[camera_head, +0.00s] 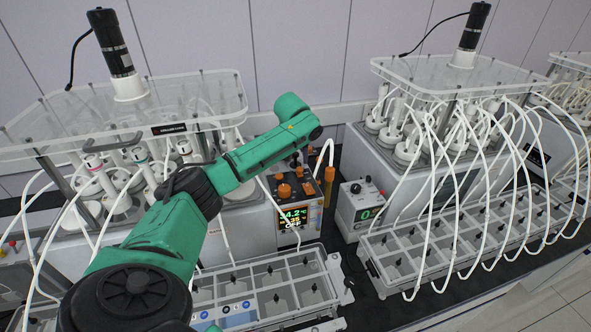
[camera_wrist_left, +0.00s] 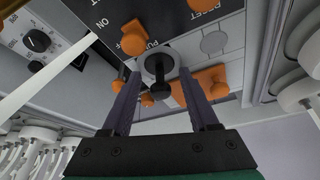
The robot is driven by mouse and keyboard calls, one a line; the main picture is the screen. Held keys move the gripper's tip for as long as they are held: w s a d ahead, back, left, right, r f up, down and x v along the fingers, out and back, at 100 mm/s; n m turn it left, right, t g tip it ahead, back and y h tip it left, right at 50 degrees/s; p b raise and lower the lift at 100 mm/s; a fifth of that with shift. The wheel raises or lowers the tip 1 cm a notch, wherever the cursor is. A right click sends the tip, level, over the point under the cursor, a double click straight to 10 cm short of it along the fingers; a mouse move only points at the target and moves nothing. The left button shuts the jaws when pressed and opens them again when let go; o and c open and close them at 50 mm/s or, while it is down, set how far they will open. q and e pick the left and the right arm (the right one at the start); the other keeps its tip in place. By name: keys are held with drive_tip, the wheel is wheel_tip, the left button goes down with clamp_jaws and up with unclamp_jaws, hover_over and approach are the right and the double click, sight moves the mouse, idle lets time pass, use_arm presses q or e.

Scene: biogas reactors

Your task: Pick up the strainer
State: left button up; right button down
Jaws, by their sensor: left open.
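My left gripper (camera_wrist_left: 160,76) is open, its two dark fingers pointing at the controller. A grey ring-shaped piece with a black stem (camera_wrist_left: 159,70) lies between the fingertips; it may be the strainer, but I cannot be sure. I see no clear grip on it. In the head view, my green left arm reaches in from the lower left and bends down above the controller (camera_head: 290,222). The gripper is mostly hidden there, with only small dark parts showing near the controller's top. No strainer can be clearly made out in the head view. My right gripper is not in view.
Orange knobs (camera_head: 284,191) stick up from the controller near the gripper. A small white control box (camera_head: 358,207) stands to its right. Reactor units with white tubes (camera_head: 460,140) fill both sides. A compartment tray (camera_head: 285,285) lies in front. Black bench shows between the units.

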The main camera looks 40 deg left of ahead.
use_arm(q)
drive_tip(key=shift+f, duration=0.1)
clamp_jaws()
